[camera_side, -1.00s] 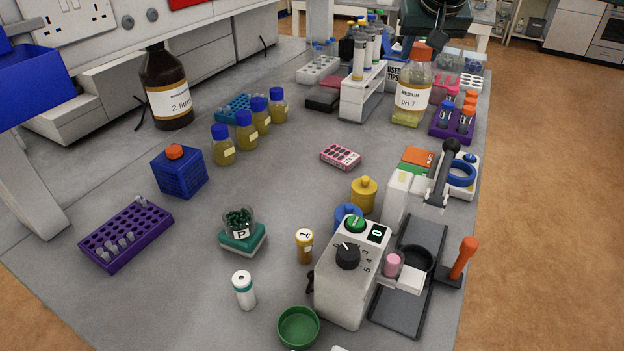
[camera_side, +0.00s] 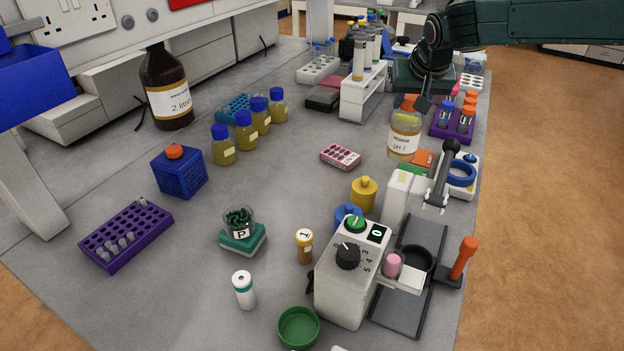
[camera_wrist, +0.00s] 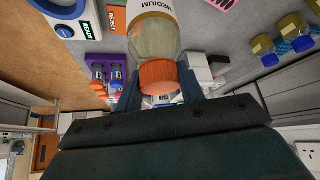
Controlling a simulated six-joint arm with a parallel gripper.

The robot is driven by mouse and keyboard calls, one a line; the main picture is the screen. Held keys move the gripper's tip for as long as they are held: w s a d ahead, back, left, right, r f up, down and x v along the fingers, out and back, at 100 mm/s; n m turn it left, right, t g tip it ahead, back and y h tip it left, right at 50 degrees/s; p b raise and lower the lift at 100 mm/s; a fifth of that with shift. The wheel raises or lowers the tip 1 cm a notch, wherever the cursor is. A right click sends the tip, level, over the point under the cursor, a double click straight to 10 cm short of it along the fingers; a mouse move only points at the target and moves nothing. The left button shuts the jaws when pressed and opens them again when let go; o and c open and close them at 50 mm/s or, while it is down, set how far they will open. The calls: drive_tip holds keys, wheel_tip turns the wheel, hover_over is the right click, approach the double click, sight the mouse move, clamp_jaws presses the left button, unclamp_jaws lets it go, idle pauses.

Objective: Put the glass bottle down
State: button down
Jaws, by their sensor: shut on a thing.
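The glass bottle (camera_side: 404,136) has an orange cap, a pale label and yellowish liquid. Whether the bottle's base touches the bench cannot be told.
A white tube rack (camera_side: 362,98) stands behind the bottle and a purple tube rack (camera_side: 453,122) to its right. Grey bench left of the bottle is clear up to a pink rack (camera_side: 340,157).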

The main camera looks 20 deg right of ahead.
drive_tip(key=shift+f, duration=2.1)
drive_tip(key=c, duration=0.9)
unclamp_jaws()
drive_tip(key=shift+f, duration=0.1)
drive_tip(key=shift+r, duration=0.2)
drive_tip(key=shift+v, duration=6.05)
